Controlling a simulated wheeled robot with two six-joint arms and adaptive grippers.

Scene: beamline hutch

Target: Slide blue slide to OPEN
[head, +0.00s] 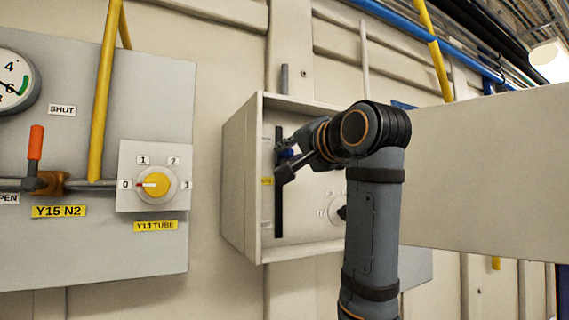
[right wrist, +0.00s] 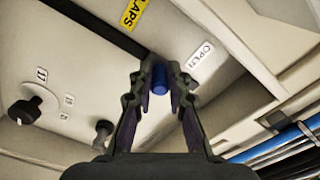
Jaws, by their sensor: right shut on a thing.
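The blue slide (head: 287,153) is a small blue knob on a black vertical slot (head: 278,215) inside an open wall box. It sits in the upper part of the slot. My right gripper (head: 281,164) reaches into the box from the right and is shut on the blue slide. In the right wrist view the blue slide (right wrist: 160,78) shows between the two fingertips (right wrist: 162,80). The white OPEN label (right wrist: 200,56) is just right of it there. The fingers hide the slot right around the knob. My left gripper is not in view.
The box (head: 243,180) has side walls close around my gripper, and its door (head: 490,175) stands open to the right. A dark knob (right wrist: 30,108) and another (right wrist: 103,132) are on the same panel. A grey panel with a yellow-centred dial (head: 154,185) is left.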

